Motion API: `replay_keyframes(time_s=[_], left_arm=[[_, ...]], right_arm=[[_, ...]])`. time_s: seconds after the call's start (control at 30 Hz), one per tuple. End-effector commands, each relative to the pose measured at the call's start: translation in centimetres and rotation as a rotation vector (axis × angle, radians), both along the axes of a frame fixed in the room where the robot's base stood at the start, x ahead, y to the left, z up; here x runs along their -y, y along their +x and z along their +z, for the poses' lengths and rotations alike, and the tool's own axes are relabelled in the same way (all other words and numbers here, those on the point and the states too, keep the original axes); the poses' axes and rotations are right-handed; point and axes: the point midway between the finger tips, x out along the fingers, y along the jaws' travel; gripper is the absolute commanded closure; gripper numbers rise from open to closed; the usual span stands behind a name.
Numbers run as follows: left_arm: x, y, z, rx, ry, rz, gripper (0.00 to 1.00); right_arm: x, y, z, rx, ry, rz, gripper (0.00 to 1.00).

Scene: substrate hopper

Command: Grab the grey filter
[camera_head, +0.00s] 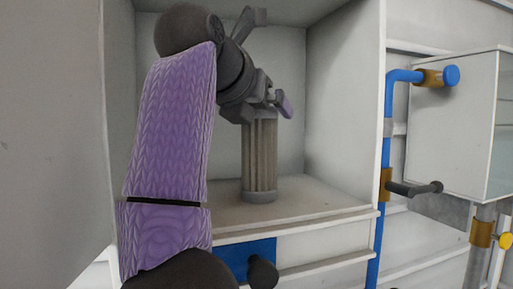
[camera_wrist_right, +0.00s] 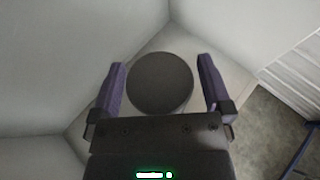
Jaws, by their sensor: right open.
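The grey filter (camera_head: 260,160) is a ribbed upright cylinder standing on the floor of an open white compartment in the head view. Its round dark top (camera_wrist_right: 160,83) shows in the right wrist view between the two purple fingers. My right gripper (camera_wrist_right: 161,68) is open, with one finger on either side of that top and a gap at each side. In the head view my right gripper (camera_head: 268,100) is at the filter's upper end and hides its top. I cannot tell how far down the fingers reach. My left gripper is not in view.
The compartment's shelf (camera_head: 320,198) is bare around the filter, with walls close on both sides and behind. Below is a blue panel (camera_head: 232,256) with a dark knob (camera_head: 263,273). A blue pipe (camera_head: 388,130) and a white box (camera_head: 455,125) stand to the right.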

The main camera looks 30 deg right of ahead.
Motion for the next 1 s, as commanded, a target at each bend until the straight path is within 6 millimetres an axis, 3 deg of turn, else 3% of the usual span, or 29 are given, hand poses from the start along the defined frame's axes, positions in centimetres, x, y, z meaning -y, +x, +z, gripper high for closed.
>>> replay_keyframes(time_s=[0.1, 0.57, 1.0], left_arm=[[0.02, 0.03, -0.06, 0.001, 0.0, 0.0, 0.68], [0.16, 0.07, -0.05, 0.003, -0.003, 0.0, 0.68], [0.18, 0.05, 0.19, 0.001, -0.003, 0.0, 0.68]], right_arm=[[-0.02, -0.01, -0.02, 0.0, 0.0, 0.0, 0.04], [-0.03, -0.03, -0.03, -0.001, 0.001, 0.0, 1.0], [-0.03, -0.05, 0.65, 0.001, -0.001, 0.0, 1.0]])
